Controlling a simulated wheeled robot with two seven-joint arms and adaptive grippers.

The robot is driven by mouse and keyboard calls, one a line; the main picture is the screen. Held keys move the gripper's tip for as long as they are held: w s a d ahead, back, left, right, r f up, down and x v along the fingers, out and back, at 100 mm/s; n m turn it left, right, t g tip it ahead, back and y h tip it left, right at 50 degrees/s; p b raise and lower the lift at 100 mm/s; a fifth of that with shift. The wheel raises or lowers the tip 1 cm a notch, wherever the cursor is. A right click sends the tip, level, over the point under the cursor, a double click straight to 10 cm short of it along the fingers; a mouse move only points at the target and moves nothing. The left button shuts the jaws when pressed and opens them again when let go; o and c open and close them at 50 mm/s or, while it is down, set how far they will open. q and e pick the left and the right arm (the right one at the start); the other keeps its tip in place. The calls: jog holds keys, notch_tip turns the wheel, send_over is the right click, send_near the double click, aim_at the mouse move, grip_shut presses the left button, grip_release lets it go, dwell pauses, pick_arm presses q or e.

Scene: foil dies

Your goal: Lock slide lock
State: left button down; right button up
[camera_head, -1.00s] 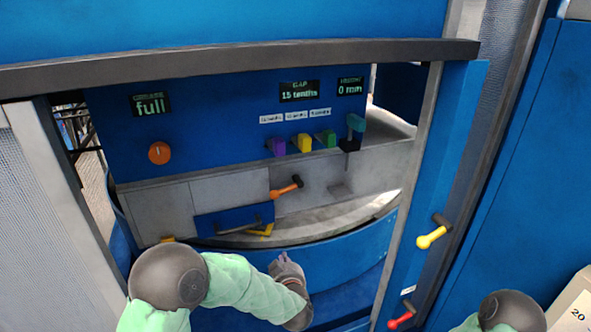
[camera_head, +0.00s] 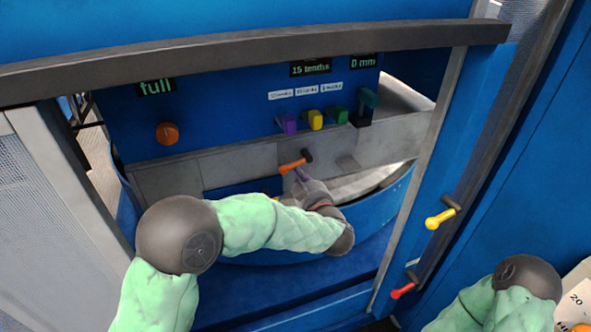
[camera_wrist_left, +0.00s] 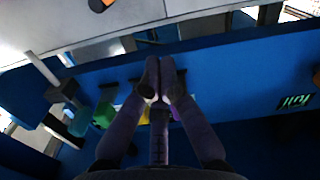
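An orange-handled lever (camera_head: 293,166) with a dark pivot sits on the grey panel. Yellow (camera_head: 440,219) and red (camera_head: 403,290) handles sit on the blue right post. No label shows which of these is the slide lock. My left gripper (camera_head: 299,174) is just below the orange lever; touching or apart is unclear. In the left wrist view its two dark fingertips (camera_wrist_left: 160,78) lie side by side, looking shut, with nothing clearly held. My right gripper is out of view.
An orange knob (camera_head: 167,133) is at left. A grey bar (camera_head: 250,57) crosses above the opening, and the right post (camera_head: 425,180) bounds it.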

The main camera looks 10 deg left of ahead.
pick_arm(q)
jog(key=p, duration=0.2)
send_over(291, 167)
jog(key=s, duration=0.3)
jog(key=shift+w+d+f, duration=0.1)
jog(key=shift+w+f, duration=0.05)
jog(key=shift+f, duration=0.55)
jog(key=shift+w+d+f, duration=0.1)
jog(key=shift+w+f, duration=0.1)
jog(key=shift+f, duration=0.55)
jog(key=shift+w+d+f, duration=0.1)
jog(key=shift+w+f, duration=0.05)
jog(key=shift+f, duration=0.55)
jog(key=shift+f+n+b, duration=0.25)
jog(key=shift+n+b, duration=0.15)
jog(key=shift+b, duration=0.4)
